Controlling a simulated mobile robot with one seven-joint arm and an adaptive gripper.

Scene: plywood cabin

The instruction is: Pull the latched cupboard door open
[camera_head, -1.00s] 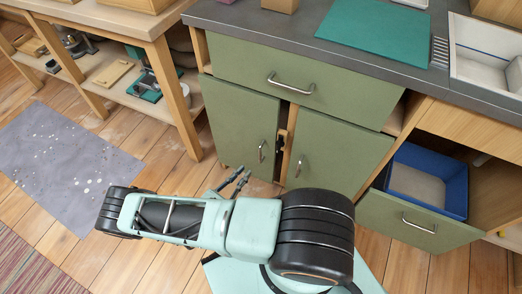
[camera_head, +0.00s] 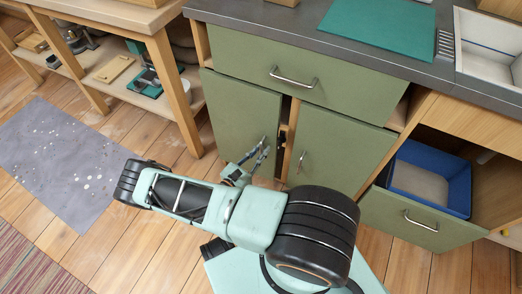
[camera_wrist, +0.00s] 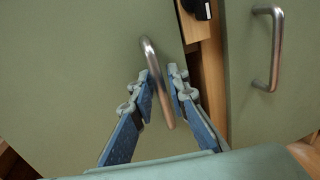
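The cupboard has a green left door (camera_head: 236,112) and a green right door (camera_head: 338,150), each with an upright metal bar handle. A dark latch part (camera_head: 282,137) shows at the wooden post between them. My gripper (camera_head: 259,152) is at the left door's handle. In the wrist view, the left door's handle (camera_wrist: 154,68) passes between the two fingers of my gripper (camera_wrist: 161,74). The fingers stand apart with gaps beside the bar, so it is open around the handle. The right door's handle (camera_wrist: 277,48) is clear of the fingers. The left door looks shut or nearly so.
A green drawer (camera_head: 300,72) is above the doors. A wooden bench (camera_head: 158,62) stands left. A grey mat (camera_head: 62,160) lies on the open floor.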

